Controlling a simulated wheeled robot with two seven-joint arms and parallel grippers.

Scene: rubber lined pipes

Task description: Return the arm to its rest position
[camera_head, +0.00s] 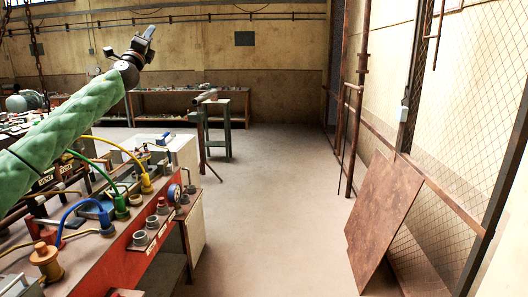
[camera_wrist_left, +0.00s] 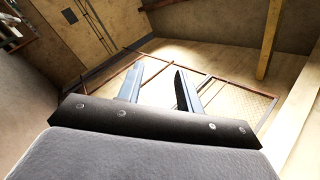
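My left arm, in a green sleeve, comes in from the left in the head view and reaches up and away over the workbench. My left gripper (camera_head: 148,33) is at its end, raised well above the bench, with the far wall behind it. In the left wrist view the two fingers (camera_wrist_left: 158,88) stand apart with nothing between them. The gripper touches nothing that I can see. My right arm and right gripper are not in view.
A red workbench (camera_head: 143,262) with hoses, fittings and a gauge (camera_head: 174,193) stands below the arm. A stand (camera_head: 219,107) and a back bench (camera_head: 165,91) lie beyond. A rusty sheet (camera_head: 383,222) leans at right. The middle floor (camera_head: 280,190) is clear.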

